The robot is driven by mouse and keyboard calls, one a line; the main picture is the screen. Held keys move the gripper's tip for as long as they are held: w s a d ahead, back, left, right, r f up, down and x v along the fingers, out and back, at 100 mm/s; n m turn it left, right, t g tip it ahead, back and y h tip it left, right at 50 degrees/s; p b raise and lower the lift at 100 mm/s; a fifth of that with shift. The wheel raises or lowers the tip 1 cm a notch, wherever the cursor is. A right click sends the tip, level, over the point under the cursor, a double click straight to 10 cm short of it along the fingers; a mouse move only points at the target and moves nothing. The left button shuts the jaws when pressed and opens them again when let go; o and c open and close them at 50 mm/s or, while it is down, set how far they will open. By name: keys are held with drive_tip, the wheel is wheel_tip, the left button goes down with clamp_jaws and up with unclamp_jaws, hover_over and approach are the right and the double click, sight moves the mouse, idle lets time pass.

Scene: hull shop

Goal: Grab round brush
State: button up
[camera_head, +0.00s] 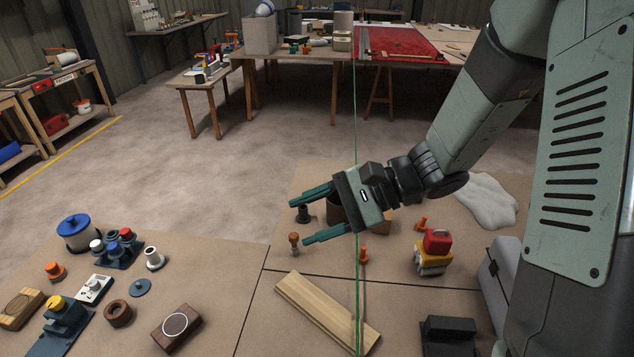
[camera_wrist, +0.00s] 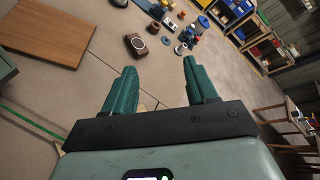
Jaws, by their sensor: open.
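My gripper (camera_head: 298,222) is open and empty, held above the brown work surface, its two green fingers pointing left. The wrist view also shows its fingers (camera_wrist: 159,68) apart with nothing between them. No thing shows clearly as a round brush. A small upright brown piece with a rounded top (camera_head: 294,243) stands near the fingertips in the head view, apart from them as far as I can tell. A dark upright piece (camera_head: 303,214) shows between the fingers, lower down. A brown container (camera_head: 336,212) is partly hidden behind my gripper.
A wooden plank (camera_head: 325,310) lies in front. A brown block with a white ring (camera_head: 177,326), a brown ring (camera_head: 118,313) and a blue-lidded pot (camera_head: 77,232) stand left. A red and yellow object (camera_head: 433,252) and orange pieces (camera_head: 363,256) stand right.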

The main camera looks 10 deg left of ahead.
drive_tip(key=w+a+f+m+t+y, duration=0.2)
drive_tip(key=w+f+m+t+y, duration=0.2)
drive_tip(key=w+f+m+t, duration=0.45)
drive_tip(key=m+t+h, duration=0.3)
drive_tip(key=m+t, duration=0.3)
drive_tip(key=m, duration=0.4)
approach(297, 238)
drive_tip(key=shift+a+r, duration=0.4)
drive_tip(key=shift+w+f+m, duration=0.2)
drive_tip(key=shift+f+m, duration=0.1)
drive_tip(key=shift+m, duration=0.05)
drive_tip(key=x, duration=1)
drive_tip(key=shift+w+a+f, duration=0.15)
drive_tip(key=shift+w+f, duration=0.05)
drive_tip(key=shift+f, duration=0.05)
drive_tip(key=c, duration=1)
drive_tip(key=shift+r, duration=0.1)
